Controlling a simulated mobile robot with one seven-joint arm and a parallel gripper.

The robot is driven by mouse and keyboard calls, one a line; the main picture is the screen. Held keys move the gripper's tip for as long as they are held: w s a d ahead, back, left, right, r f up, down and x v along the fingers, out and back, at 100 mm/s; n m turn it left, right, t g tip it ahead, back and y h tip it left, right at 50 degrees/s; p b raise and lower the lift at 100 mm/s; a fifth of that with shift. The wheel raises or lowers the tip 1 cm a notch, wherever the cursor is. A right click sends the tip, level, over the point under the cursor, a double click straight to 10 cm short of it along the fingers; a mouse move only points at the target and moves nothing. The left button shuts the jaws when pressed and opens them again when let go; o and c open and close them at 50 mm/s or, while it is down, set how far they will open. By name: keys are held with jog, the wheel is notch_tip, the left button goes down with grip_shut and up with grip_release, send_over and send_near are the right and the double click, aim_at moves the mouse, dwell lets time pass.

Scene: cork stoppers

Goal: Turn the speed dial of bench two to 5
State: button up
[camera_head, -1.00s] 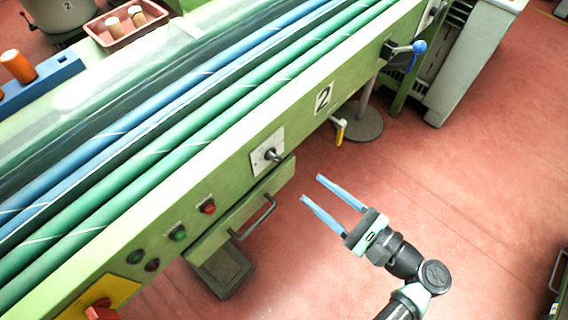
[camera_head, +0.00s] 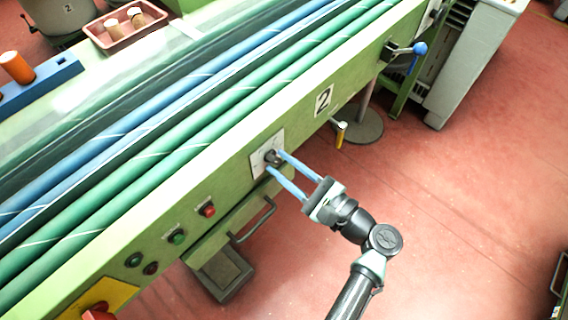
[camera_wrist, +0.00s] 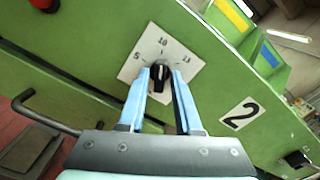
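The speed dial is a black knob (camera_wrist: 160,72) on a white plate (camera_wrist: 185,55) with the marks 5, 10 and 15, on the green front of bench two (camera_head: 325,120). In the wrist view its pointer looks turned up, near the 10. In the head view the plate (camera_head: 258,160) is partly covered by my fingers. My gripper (camera_head: 274,162) is open. Its two blue fingers reach to either side of the knob, with the tips at the plate. In the wrist view (camera_wrist: 160,78) a small gap seems to show beside the knob; contact is unclear.
Red and green buttons (camera_head: 177,237), a drawer handle (camera_head: 254,222) and a red switch on a yellow plate (camera_head: 100,308) lie left of the dial. The red floor in front is clear.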

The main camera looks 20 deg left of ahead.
grip_shut()
jog(key=n+b, duration=0.1)
jog(key=n, duration=0.2)
jog(key=n+b, duration=0.2)
jog(key=n, duration=0.1)
jog(key=shift+f+n, duration=0.2)
jog(key=shift+n, duration=0.1)
jog(key=n+b, duration=0.3)
jog(key=n, duration=0.2)
jog(key=shift+r+n, duration=0.1)
jog(key=shift+n, duration=0.2)
dwell(0.3)
jog(key=shift+o, duration=1.6)
grip_release()
